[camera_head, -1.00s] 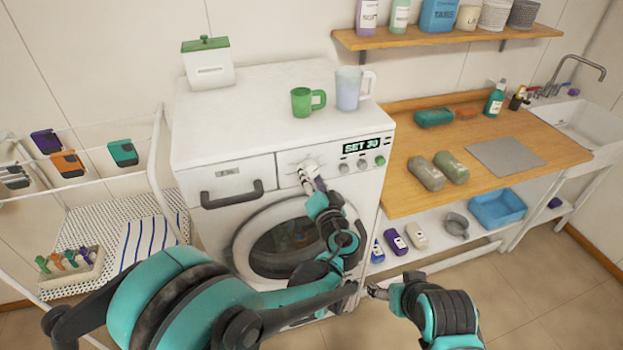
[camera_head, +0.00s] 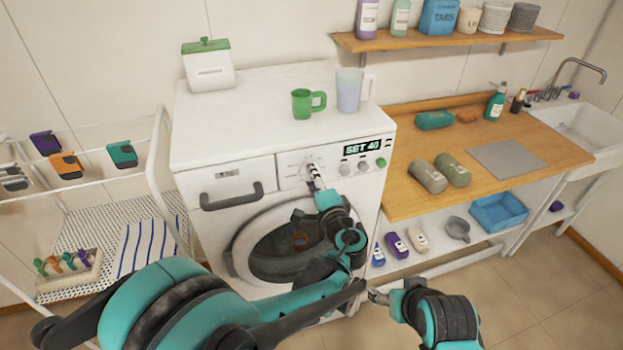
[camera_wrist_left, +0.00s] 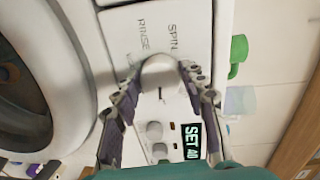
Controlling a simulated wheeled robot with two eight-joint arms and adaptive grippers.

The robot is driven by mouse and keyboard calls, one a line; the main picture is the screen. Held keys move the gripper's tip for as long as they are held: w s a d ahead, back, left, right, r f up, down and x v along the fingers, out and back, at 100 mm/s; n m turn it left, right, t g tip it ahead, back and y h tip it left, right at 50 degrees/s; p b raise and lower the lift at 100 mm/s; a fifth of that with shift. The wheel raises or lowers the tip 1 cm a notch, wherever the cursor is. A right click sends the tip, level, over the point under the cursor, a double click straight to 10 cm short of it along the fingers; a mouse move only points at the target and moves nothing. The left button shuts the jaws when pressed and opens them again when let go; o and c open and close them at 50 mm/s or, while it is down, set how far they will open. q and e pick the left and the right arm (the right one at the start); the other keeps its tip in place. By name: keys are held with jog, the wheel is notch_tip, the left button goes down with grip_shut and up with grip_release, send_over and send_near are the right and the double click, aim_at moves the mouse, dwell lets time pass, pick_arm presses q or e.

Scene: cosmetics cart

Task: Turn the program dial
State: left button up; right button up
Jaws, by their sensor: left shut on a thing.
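The washing machine (camera_head: 200,160) stands in the middle of the head view. Its program dial (camera_wrist_left: 161,76) is a round light knob on the front panel, with the words RINSE and SPIN on the panel beside it in the left wrist view. My left gripper (camera_head: 312,172) is at the dial; in the left wrist view its two fingers (camera_wrist_left: 160,82) are on either side of the knob, shut on it. The display (camera_head: 362,147) reads SET 40, also in the left wrist view (camera_wrist_left: 192,142). My right gripper (camera_head: 377,296) is low, in front of the machine, and its fingers are too small to judge.
A green mug (camera_head: 302,104) and a pale pitcher (camera_head: 349,90) stand on the machine top. Small knobs (camera_head: 344,169) sit right of the dial. The detergent drawer handle (camera_head: 232,197) is left of it. A wooden counter (camera_head: 420,200) adjoins on the right.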

dwell(0.4)
pick_arm(q)
jog(key=o, duration=1.2)
jog(key=shift+c, duration=0.2)
jog(key=v, duration=0.7)
jog(key=shift+s, duration=0.2)
